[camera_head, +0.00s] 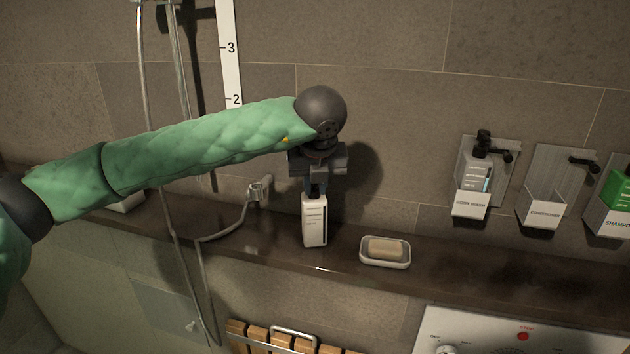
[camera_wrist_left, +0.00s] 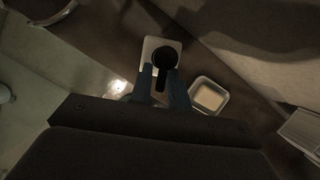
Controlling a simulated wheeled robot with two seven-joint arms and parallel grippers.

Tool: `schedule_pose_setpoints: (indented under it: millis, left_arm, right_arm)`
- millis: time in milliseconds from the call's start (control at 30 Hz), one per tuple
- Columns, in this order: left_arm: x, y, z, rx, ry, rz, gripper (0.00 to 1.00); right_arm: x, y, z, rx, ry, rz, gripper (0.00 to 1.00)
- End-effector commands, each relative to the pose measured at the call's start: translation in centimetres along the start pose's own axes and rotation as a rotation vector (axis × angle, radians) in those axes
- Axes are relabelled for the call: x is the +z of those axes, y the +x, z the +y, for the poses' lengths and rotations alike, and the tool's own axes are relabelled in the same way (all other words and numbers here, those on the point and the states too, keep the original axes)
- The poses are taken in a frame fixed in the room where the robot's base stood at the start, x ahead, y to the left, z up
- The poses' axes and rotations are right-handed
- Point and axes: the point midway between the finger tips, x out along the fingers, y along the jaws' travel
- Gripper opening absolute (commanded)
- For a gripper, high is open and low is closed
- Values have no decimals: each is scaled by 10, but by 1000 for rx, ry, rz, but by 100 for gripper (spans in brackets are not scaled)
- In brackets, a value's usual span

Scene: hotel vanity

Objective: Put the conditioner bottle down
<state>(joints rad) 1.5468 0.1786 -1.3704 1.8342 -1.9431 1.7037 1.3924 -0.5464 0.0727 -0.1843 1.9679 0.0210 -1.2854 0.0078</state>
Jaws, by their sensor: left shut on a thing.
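The conditioner bottle (camera_head: 314,222) is white with a dark pump top and small dark print. It is upright at the dark stone ledge (camera_head: 440,275), left of the soap dish; I cannot tell for certain whether its base touches the ledge. My left gripper (camera_head: 316,186) comes down from above and is shut on the bottle's top. In the left wrist view the bottle (camera_wrist_left: 152,52) shows from above, its dark round cap by the fingertips (camera_wrist_left: 163,85). The holder marked conditioner (camera_head: 545,212) on the wall is empty. My right gripper is not in view.
A soap dish with a bar of soap (camera_head: 385,252) is right of the bottle. Wall holders for body wash (camera_head: 470,205) and shampoo (camera_head: 612,222) hang at the right. A shower hose (camera_head: 222,235) hangs at the left. The ledge right of the soap dish is clear.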

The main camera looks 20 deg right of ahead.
Motion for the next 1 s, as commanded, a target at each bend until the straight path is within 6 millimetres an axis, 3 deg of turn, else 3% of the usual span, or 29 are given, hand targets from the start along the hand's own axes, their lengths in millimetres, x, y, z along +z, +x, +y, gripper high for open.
schedule_pose_setpoints:
  millis: [400, 433, 533, 567, 1000]
  left_arm:
    - [0, 1, 0, 0, 0, 0, 0]
    - [0, 1, 0, 0, 0, 0, 20]
    - [0, 1, 0, 0, 0, 0, 40]
    - [0, 1, 0, 0, 0, 0, 42]
    - [0, 0, 0, 0, 0, 0, 42]
  right_arm:
    - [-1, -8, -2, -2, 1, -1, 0]
    - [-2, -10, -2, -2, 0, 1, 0]
    - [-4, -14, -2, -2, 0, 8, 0]
    - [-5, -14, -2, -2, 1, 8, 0]
    - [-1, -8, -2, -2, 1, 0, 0]
